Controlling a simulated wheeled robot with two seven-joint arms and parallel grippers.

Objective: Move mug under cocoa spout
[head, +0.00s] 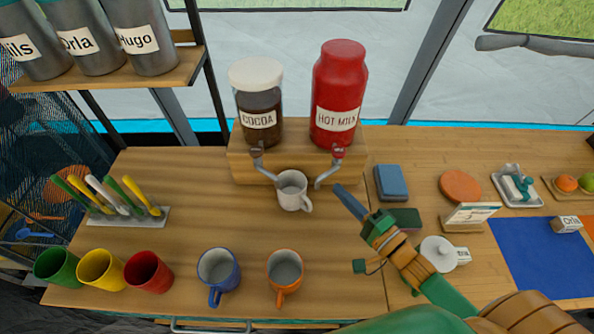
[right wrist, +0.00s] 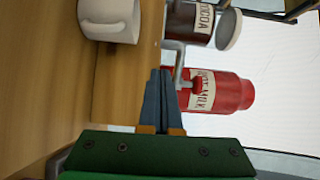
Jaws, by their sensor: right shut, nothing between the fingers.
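The white mug (head: 291,192) stands upright on the counter in front of the dispenser block, its handle toward the lower right. The cocoa spout (head: 264,163) reaches to the mug's left rim; I cannot tell whether its tip is over the opening. The cocoa jar (head: 258,103) has a white lid. My right gripper (head: 342,188) is shut and empty, right of the mug and apart from it. The right wrist view shows its closed fingertips (right wrist: 160,74), with the mug (right wrist: 110,20) at the upper left. My left gripper is not in view.
The red hot milk jar (head: 340,95) and its spout (head: 328,172) are close to my right gripper. A blue mug (head: 218,272) and an orange mug (head: 285,270) stand at the front.

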